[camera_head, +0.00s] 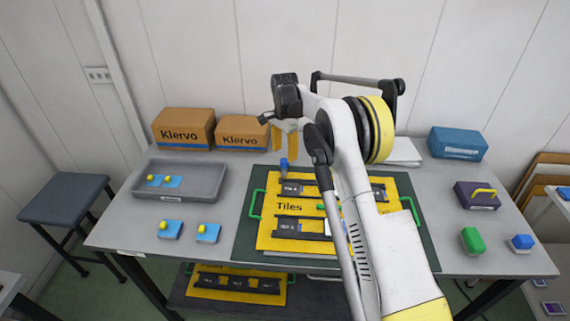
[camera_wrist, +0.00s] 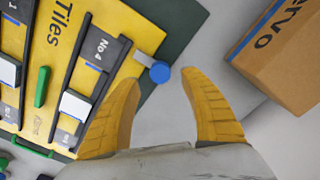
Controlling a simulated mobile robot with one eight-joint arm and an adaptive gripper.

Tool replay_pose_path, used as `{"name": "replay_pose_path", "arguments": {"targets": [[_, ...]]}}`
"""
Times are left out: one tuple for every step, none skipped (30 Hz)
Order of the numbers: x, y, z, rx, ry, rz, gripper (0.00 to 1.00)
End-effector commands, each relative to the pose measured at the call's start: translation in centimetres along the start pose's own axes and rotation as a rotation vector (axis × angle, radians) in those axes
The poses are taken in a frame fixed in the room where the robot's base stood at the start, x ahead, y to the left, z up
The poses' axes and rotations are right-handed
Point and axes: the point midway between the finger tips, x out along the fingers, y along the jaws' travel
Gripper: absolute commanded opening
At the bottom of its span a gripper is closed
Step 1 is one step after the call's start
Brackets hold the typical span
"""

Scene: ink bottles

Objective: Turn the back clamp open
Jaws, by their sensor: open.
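A blue knob (camera_head: 284,164) stands at the back edge of the yellow tile board (camera_head: 265,235), left of the board's middle. In the wrist view the blue knob (camera_wrist: 160,72) sits at the end of a short grey bar (camera_wrist: 143,59) reaching out from the board's edge; this looks like the back clamp. My gripper (camera_head: 287,138) is above and behind the knob. In the wrist view my gripper (camera_wrist: 160,88) has its yellow fingers wide apart and empty, with the knob showing between and beyond the tips. I cannot tell the height gap.
Two Klervo boxes (camera_head: 183,128) stand at the back left. A grey tray (camera_head: 200,180) holds a blue piece with yellow knobs. Green handles (camera_head: 257,204) flank the board. A purple block (camera_head: 477,195) stands at the right. My arm hides part of the board.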

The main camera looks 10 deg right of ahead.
Motion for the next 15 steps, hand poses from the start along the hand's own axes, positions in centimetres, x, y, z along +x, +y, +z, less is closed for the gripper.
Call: {"name": "replay_pose_path", "arguments": {"targets": [[1.3, 0.0, 0.0, 0.0, 0.0, 0.0, 0.52], [1.8, 0.0, 0.0, 0.0, 0.0, 0.0, 0.52], [2.4, 0.0, 0.0, 0.0, 0.0, 0.0, 0.52], [2.9, 0.0, 0.0, 0.0, 0.0, 0.0, 0.52], [3.2, 0.0, 0.0, -0.001, 0.0, 0.0, 0.52], [3.7, 0.0, 0.0, -0.001, 0.0, 0.0, 0.52], [4.0, 0.0, 0.0, -0.001, 0.0, 0.0, 0.52], [4.2, 0.0, 0.0, -0.001, 0.0, 0.0, 0.52], [4.4, 0.0, 0.0, -0.001, 0.0, 0.0, 0.52], [4.5, 0.0, 0.0, -0.001, 0.0, 0.0, 0.52], [4.6, 0.0, 0.0, -0.001, 0.0, 0.0, 0.52], [4.7, 0.0, 0.0, -0.001, 0.0, 0.0, 0.52], [4.7, 0.0, 0.0, -0.001, 0.0, -0.001, 0.52], [4.7, 0.0, 0.0, -0.001, 0.0, -0.001, 0.52], [4.7, 0.0, 0.0, -0.001, 0.0, -0.001, 0.52]]}}
